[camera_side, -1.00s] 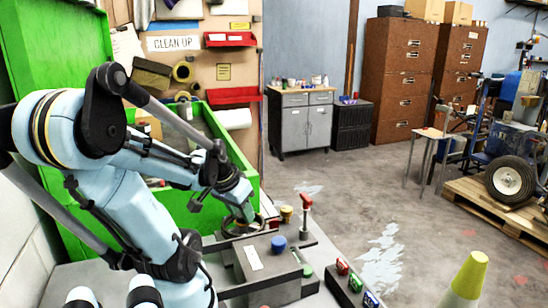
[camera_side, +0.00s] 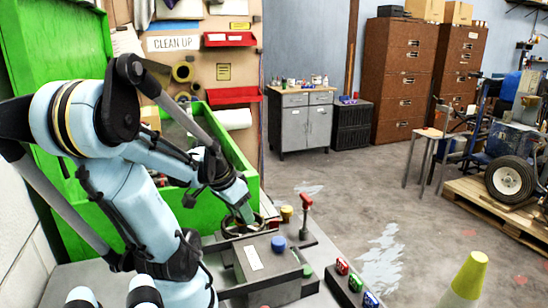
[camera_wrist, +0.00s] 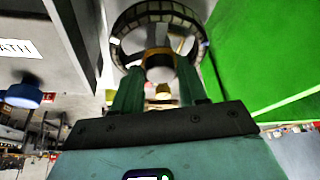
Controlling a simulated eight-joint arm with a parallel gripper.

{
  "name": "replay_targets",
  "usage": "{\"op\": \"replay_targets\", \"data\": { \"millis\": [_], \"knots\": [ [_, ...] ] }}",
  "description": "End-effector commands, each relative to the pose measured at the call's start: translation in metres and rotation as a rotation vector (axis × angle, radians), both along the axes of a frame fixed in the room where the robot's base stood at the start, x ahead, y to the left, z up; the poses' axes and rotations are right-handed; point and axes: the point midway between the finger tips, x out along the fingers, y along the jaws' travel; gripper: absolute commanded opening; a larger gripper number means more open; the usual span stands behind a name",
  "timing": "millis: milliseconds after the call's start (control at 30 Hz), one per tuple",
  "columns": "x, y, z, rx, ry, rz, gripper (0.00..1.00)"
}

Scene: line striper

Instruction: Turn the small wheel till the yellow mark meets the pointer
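In the wrist view the wheel's ribbed rim (camera_wrist: 118,32) fills the top middle, with a pale round hub (camera_wrist: 160,66) nearer the camera. My gripper (camera_side: 247,217) points down at the wheel. In the wrist view its green fingers (camera_wrist: 159,75) stand apart, one on each side of the hub; whether they press on it is unclear. A small yellowish patch (camera_wrist: 183,45) shows inside the rim, but I cannot tell if it is the mark. I cannot make out the pointer.
A blue knob (camera_side: 278,243) on a grey block, a yellow knob (camera_side: 286,213) and a red-topped lever (camera_side: 306,203) stand close to the wheel. A green panelled bin (camera_side: 233,150) rises behind. Coloured buttons (camera_side: 356,282) sit at front right.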

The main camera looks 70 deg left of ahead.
Motion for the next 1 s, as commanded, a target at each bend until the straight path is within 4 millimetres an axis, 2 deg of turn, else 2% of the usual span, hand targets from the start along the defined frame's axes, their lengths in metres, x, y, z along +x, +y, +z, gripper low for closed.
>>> {"op": "replay_targets", "data": {
  "millis": [33,100,533,900,1000],
  "knots": [
    [0.000,0.000,0.000,0.000,-0.001,0.000,0.51],
    [0.000,0.000,0.000,0.001,-0.001,0.000,0.60],
    [0.000,0.001,0.005,0.003,-0.002,0.002,0.60],
    [0.000,0.000,0.043,0.001,-0.002,0.001,0.60],
    [0.006,-0.013,0.049,0.001,-0.002,-0.006,0.60]
  ]
}}
